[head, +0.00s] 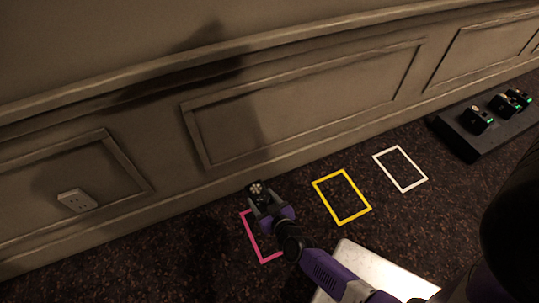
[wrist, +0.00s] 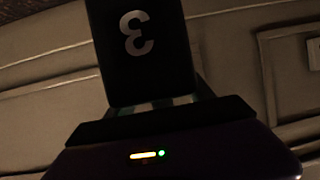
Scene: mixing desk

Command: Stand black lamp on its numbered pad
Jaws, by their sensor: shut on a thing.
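The black lamp (head: 257,187) is held in my gripper (head: 266,203), with its round pale face showing above the fingers in the head view. In the wrist view the black lamp (wrist: 145,50) is a dark block with a grey 3 turned upside down, and my gripper (wrist: 155,105) is shut on it. Three outlined pads lie on the floor: pink (head: 250,240), yellow (head: 354,217) and white (head: 411,187). My gripper and the lamp appear over the far end of the pink pad and hide part of it. I cannot read a number on any pad.
A long dark platform (head: 487,137) at the right carries several black lamps (head: 476,120) with green lights. A panelled wall (head: 300,110) with a pale socket (head: 76,199) runs along the back. The dark speckled floor between the pads is clear.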

